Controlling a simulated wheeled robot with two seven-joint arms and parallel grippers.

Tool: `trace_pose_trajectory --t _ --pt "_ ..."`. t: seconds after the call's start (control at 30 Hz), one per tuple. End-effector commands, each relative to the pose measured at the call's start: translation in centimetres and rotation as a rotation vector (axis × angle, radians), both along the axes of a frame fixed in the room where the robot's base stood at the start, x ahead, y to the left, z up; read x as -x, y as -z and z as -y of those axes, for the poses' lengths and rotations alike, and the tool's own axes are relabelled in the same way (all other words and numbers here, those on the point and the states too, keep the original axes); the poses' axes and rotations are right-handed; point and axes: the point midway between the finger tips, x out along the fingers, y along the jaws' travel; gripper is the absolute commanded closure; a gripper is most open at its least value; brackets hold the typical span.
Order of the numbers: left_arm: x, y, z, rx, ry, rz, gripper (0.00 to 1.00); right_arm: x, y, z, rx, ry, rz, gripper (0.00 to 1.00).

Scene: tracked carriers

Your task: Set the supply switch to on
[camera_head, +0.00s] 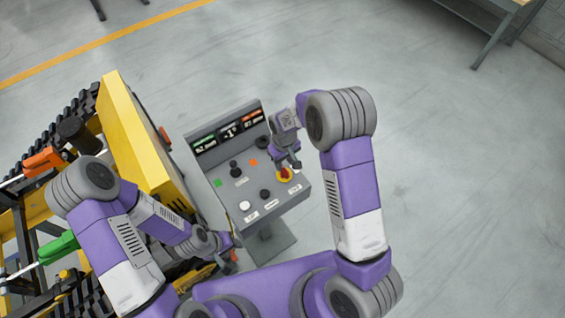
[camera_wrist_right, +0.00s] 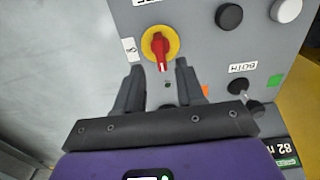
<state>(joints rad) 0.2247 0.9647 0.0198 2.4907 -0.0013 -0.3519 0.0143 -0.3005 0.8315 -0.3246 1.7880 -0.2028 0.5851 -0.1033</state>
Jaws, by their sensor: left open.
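The supply switch appears to be the red rotary handle on a yellow disc (camera_head: 284,176) at the right side of the grey control panel (camera_head: 228,183). In the right wrist view the red handle (camera_wrist_right: 160,47) points down the picture, towards my gripper. My right gripper (camera_wrist_right: 158,70) is open, with nothing gripped, its fingertips one on each side of the handle's lower end; contact cannot be told. In the head view my right gripper (camera_head: 289,163) is just above the switch and partly covers it. My left gripper (camera_head: 232,256) is open near the panel's lower left edge.
The panel also carries a white button (camera_head: 244,205), black knobs (camera_wrist_right: 229,16), small levers, green and orange squares, and a display (camera_head: 226,131) along its back. A yellow tracked carrier (camera_head: 130,130) stands close on the left.

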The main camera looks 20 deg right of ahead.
Motion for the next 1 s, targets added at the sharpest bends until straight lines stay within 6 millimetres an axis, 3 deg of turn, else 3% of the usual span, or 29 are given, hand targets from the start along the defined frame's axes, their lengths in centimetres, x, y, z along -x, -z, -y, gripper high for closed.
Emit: trace_pose_trajectory --t 0.3,0.67,0.7,0.93,1.0 --pt "0.0 -0.4 0.0 0.0 0.0 0.0 0.57 0.0 4.6 0.0 0.001 0.0 -0.002 0.62" --pt "0.0 -0.4 0.0 0.0 0.0 0.0 0.57 0.0 5.5 0.0 -0.001 0.001 0.001 0.62" --pt "0.0 -0.4 0.0 0.0 0.0 0.0 0.57 0.0 5.5 0.0 -0.001 0.001 0.001 0.63" --pt "0.0 -0.4 0.0 0.0 0.0 0.0 0.57 0.0 5.4 0.0 -0.001 0.001 0.0 0.98" --pt "0.0 -0.4 0.0 0.0 0.0 0.0 0.57 0.0 5.4 0.0 0.0 0.001 0.0 1.0"
